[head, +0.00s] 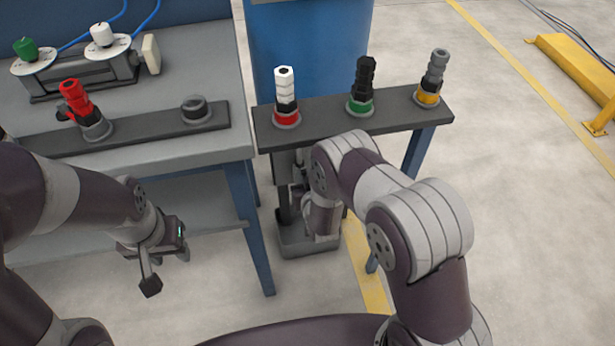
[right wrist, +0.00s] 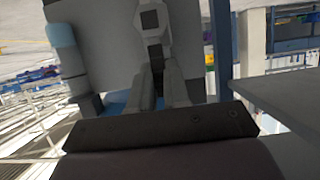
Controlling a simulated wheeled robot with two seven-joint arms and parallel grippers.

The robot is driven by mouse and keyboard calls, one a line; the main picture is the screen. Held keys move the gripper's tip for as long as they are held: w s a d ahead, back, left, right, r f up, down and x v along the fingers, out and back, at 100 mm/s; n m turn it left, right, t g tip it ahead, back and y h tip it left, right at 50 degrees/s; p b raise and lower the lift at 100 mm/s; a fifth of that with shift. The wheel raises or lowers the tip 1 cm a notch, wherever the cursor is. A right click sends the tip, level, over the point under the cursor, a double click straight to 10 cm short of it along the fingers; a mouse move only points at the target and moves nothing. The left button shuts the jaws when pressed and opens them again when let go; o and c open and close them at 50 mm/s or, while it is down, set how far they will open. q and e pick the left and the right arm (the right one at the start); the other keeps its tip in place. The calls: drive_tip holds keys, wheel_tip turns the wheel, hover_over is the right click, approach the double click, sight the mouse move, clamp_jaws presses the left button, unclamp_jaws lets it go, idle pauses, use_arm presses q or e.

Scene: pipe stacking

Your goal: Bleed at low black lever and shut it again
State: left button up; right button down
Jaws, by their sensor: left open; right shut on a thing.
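My right arm reaches down in front of the narrow bench and hides most of the low fitting under it in the head view. My right gripper (right wrist: 157,62) shows in the right wrist view, its fingers shut on a small dark piece (right wrist: 157,68), which looks like the low black lever. A grey fitting with a dark square (right wrist: 150,20) is just beyond the fingertips. How far the lever is turned, I cannot tell. My left gripper (head: 167,268) is open and empty, low in front of the grey table, away from the fitting.
The narrow bench's dark top (head: 318,117) carries white-red, black-green and grey-yellow couplings. A grey tray (head: 292,247) sits below it. The grey table (head: 190,60) at left holds a red coupling (head: 76,100) and a black socket (head: 195,107). A blue drum (head: 310,50) stands behind.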

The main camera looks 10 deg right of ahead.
drive_tip(key=shift+w+a+r, duration=0.1)
idle(0.4)
drive_tip(key=c, duration=1.1)
unclamp_jaws()
drive_tip(key=p+v, duration=0.5)
drive_tip(key=v, duration=0.7)
drive_tip(key=shift+s, duration=0.4)
